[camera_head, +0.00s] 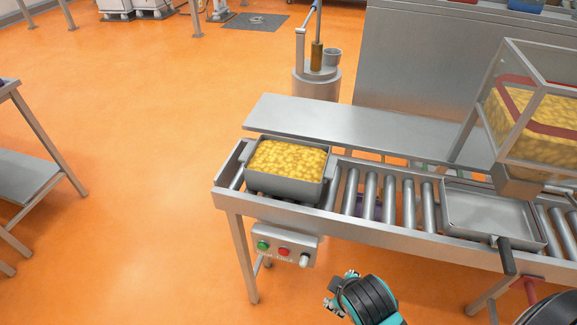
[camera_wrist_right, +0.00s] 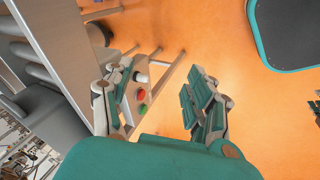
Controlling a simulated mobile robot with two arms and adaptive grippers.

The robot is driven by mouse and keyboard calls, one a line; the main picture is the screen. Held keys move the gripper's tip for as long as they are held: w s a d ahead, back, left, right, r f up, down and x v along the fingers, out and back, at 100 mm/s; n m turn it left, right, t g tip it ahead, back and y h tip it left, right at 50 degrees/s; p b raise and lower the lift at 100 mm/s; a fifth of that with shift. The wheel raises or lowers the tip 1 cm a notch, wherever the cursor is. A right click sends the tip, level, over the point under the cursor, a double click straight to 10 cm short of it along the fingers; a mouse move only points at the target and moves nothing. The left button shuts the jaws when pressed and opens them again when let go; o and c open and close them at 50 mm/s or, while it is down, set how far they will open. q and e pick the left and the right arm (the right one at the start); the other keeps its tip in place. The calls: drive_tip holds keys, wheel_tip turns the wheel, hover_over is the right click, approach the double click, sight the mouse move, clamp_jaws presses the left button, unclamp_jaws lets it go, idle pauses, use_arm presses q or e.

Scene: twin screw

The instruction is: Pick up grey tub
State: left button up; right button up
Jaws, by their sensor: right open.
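The grey tub (camera_head: 283,188) stands upright at the left end of the roller conveyor in the head view, filled with yellow chunks and with a lug on each side. My right gripper (camera_head: 338,289) is below and in front of the conveyor, to the lower right of the tub and well apart from it. The wrist view shows the right gripper (camera_wrist_right: 158,97) open, with nothing between its fingers. I cannot make out the tub in the wrist view. My left gripper is not in view.
The conveyor's control box (camera_head: 287,242) hangs below the tub and also shows beyond the right fingers (camera_wrist_right: 140,90). A shallow metal tray (camera_head: 487,214) sits farther right on the rollers, under a clear-sided hopper (camera_head: 540,105). A flat shelf (camera_head: 350,128) runs behind.

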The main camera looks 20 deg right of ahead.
drive_tip(key=w+d+r+n+t+h, duration=0.1)
drive_tip(key=w+r+n+t+h, duration=0.2)
drive_tip(key=w+r+n, duration=0.5)
drive_tip(key=n+t+h, duration=0.3)
drive_tip(key=n+t, duration=0.1)
drive_tip(key=n, duration=0.9)
approach(331, 164)
drive_tip(key=p+x, duration=0.2)
drive_tip(key=x, duration=0.7)
drive_tip(key=shift+w+f, duration=0.1)
drive_tip(key=shift+w, duration=0.05)
clamp_jaws()
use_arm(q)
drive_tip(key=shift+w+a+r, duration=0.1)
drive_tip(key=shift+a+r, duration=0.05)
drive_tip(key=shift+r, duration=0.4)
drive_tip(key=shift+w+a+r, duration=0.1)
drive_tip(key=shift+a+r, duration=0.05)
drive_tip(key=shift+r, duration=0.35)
